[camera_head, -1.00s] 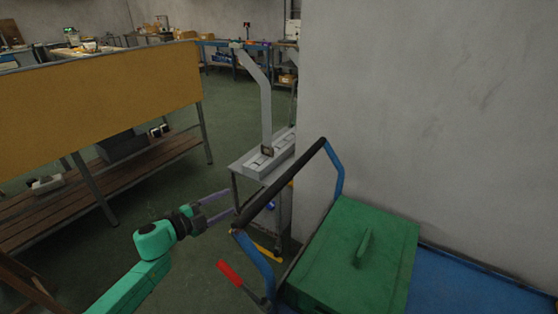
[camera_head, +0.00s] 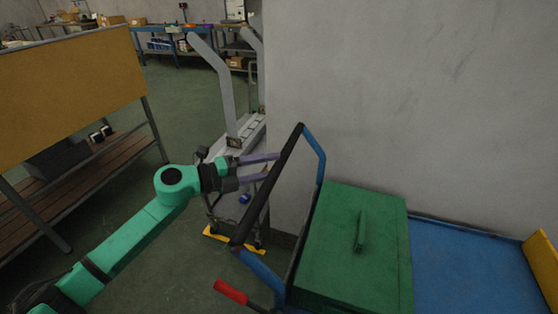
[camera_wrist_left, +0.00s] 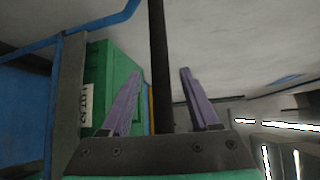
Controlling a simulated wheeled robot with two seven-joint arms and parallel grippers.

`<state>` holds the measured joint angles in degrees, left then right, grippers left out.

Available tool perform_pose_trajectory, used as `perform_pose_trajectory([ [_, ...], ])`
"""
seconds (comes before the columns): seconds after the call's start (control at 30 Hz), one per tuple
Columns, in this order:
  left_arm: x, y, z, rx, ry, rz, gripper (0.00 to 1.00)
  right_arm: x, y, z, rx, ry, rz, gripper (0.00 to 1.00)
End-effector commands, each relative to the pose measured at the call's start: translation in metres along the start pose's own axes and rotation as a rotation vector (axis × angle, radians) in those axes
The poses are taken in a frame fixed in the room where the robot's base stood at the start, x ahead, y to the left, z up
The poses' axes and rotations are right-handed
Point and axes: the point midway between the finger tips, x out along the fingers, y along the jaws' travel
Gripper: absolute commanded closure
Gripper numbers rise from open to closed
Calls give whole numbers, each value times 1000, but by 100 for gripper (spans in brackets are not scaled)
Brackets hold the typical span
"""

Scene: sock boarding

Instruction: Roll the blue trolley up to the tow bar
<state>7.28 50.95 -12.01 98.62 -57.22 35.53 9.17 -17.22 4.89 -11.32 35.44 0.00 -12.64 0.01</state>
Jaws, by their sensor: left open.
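The blue trolley (camera_head: 458,268) stands at the right along the wall, with a black push bar (camera_head: 262,192) across blue uprights at its near end. A green lidded box (camera_head: 340,245) sits on its deck. My left gripper (camera_head: 273,167) is open at the push bar, its fingertips reaching it. In the left wrist view the black bar (camera_wrist_left: 159,60) shows between the two fingers (camera_wrist_left: 160,88); contact cannot be told. A red-gripped lever (camera_head: 231,292) sticks out low at the trolley's end. I cannot pick out the tow bar with certainty. My right gripper is not in view.
A grey machine with bent upright boards (camera_head: 216,75) stands just beyond the push bar, with a yellow piece (camera_head: 228,240) at its foot. A yellow-panelled bench (camera_head: 70,95) stands left. Green floor (camera_head: 190,110) is open between them. A grey wall (camera_head: 400,110) borders the trolley.

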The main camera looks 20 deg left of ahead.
Motion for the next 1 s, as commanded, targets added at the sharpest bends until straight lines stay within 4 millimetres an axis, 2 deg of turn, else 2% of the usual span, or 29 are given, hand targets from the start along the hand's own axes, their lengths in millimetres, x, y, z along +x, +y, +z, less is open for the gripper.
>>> perform_pose_trajectory([
  [0.03, 10, -5, 0, 2, 2, -4, 38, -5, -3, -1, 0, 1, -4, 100],
  [0.1, 23, -4, 1, -1, -1, -4, 38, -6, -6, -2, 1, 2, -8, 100],
  [0.2, 33, -2, 0, 0, 0, -2, 38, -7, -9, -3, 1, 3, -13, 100],
  [0.47, 36, 0, 0, 1, 1, 0, 38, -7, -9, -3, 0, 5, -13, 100],
  [0.57, 36, 0, 0, 1, 1, 0, 73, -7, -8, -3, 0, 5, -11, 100],
  [0.63, 36, 0, 0, 1, 1, 0, 99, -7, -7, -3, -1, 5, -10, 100],
  [1.0, 36, 0, 0, 0, 1, 0, 100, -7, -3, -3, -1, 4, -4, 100],
])
